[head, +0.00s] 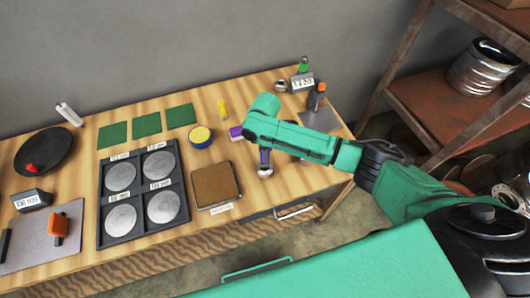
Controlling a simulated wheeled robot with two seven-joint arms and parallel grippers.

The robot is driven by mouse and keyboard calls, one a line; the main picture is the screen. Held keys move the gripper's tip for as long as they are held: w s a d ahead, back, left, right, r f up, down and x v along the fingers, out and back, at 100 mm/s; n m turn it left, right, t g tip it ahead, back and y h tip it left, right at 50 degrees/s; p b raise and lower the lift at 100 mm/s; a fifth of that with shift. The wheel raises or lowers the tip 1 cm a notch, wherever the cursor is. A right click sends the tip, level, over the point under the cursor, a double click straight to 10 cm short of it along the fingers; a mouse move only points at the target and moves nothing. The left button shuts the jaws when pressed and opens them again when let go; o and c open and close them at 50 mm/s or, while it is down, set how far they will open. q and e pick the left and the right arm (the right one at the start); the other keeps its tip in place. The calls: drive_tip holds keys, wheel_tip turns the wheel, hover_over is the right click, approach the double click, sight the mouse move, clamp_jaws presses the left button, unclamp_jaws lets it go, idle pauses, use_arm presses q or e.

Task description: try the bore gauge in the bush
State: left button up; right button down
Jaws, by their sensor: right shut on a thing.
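My right arm reaches in from the right over the table, with its wrist turned down near the front. My right gripper (264,154) is mostly hidden below the green forearm. It is shut on a slim dark-blue piece, apparently the bore gauge, which stands about upright. A round shiny metal piece (265,171) shows at its lower end; I cannot tell whether this is the bush or part of the gauge, nor whether the two are fitted together. Another small round metal piece (281,86) sits at the back right. My left gripper is not in view.
A brown square pad (215,185) lies left of the gripper. A black tray (101,237) holds several silver discs. A labelled block (302,82) and orange-and-black tool (317,96) are at the back right.

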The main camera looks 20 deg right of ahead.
drive_tip(key=shift+w+r+p, duration=0.1)
drive_tip(key=shift+r+p, duration=0.05)
drive_tip(key=shift+p, duration=0.2)
idle(0.6)
drive_tip(key=shift+d+p, duration=0.1)
drive_tip(key=shift+p, duration=0.25)
idle(0.4)
idle(0.4)
idle(0.9)
drive_tip(key=shift+a, duration=0.2)
idle(0.4)
idle(0.3)
idle(0.8)
drive_tip(key=shift+r, duration=3.4)
